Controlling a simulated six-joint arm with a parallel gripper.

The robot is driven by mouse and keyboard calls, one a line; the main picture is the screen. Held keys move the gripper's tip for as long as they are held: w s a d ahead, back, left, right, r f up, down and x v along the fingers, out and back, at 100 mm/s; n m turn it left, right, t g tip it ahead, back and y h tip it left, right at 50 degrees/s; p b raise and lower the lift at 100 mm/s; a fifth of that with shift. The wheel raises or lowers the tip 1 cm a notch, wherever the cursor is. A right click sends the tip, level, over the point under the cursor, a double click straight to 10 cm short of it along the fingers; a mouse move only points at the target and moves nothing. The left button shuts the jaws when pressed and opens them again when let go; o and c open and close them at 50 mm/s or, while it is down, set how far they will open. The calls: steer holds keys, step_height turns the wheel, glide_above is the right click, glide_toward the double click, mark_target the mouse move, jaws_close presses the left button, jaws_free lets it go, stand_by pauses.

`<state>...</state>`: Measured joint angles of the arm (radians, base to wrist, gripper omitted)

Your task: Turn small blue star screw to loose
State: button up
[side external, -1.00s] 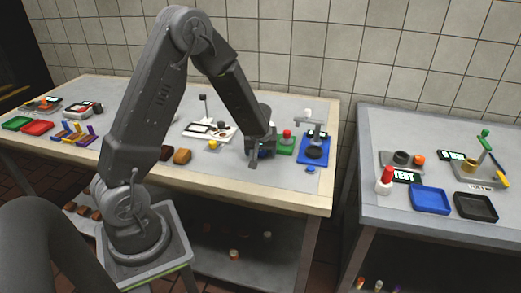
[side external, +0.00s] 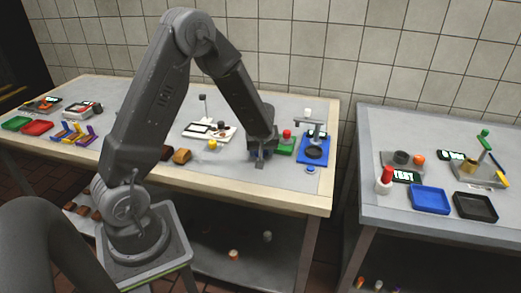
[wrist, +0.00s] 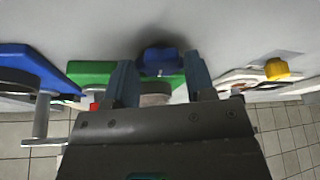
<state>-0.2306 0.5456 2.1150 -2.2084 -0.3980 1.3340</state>
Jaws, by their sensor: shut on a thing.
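The small blue star screw (wrist: 160,62) shows in the wrist view as a dark blue lobed knob at the near edge of a green block (wrist: 90,72). My gripper (wrist: 161,78) has one finger on each side of the knob and is shut on it. In the side view my gripper (side external: 260,162) points down just left of the green block (side external: 286,147), which carries a red knob (side external: 287,133). The star screw is mostly hidden behind the gripper there, so its turn angle cannot be told.
A blue stand (side external: 314,153) is right of the green block, with a small blue knob (side external: 311,170) in front. A white device (side external: 208,130) and a yellow knob (side external: 213,145) are to the left. The front right table corner is clear.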

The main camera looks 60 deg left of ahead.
steer(key=o, duration=0.9)
steer(key=shift+r, duration=0.15)
steer(key=v, duration=1.3)
steer(key=shift+s+d+r, duration=0.15)
steer(key=shift+d+r, duration=0.1)
